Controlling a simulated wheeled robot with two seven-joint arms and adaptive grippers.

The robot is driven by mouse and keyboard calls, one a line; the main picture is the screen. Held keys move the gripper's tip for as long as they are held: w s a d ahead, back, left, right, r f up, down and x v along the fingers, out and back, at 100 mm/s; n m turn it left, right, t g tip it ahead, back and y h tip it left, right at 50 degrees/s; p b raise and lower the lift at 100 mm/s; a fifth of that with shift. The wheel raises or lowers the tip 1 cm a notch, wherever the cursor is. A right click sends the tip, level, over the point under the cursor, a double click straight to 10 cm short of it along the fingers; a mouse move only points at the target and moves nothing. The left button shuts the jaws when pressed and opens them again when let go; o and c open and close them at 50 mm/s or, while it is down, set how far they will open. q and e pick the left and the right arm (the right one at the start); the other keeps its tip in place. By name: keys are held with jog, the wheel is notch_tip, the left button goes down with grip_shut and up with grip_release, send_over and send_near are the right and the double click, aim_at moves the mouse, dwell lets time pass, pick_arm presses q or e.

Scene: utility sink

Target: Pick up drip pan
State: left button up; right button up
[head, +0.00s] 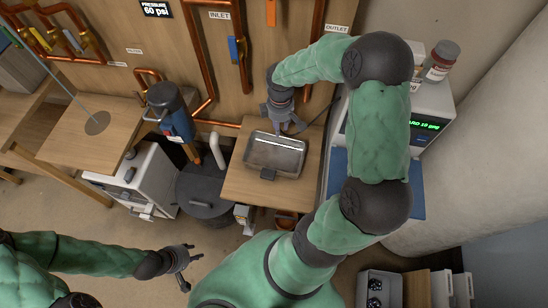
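The drip pan (260,154) is a shallow grey metal rectangular tray on a small wooden table (239,186) in the middle of the head view. A dark block, perhaps a handle, shows at its front edge. My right gripper (285,129) reaches in from above and points down at the pan's far rim. I cannot tell whether its fingers touch the rim or how far apart they are. My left gripper (186,268) is low in the view, over the floor and well away from the pan. Its fingers are spread and nothing is between them.
A dark round bin (203,190) stands left of the table. A device with a green display (415,125) and a bottle (440,62) are at the right. Copper pipes with blue and orange handles run along the back panel. Open floor lies at the lower left.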

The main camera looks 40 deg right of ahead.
notch_tip(320, 180, down, 2)
jog(key=shift+w+f, duration=0.1)
jog(key=shift+f, duration=0.15)
notch_tip(320, 180, down, 5)
jog(key=shift+d+r+b, duration=0.1)
jog(key=shift+d+b, duration=0.05)
jog(key=shift+b, duration=0.85)
grip_shut()
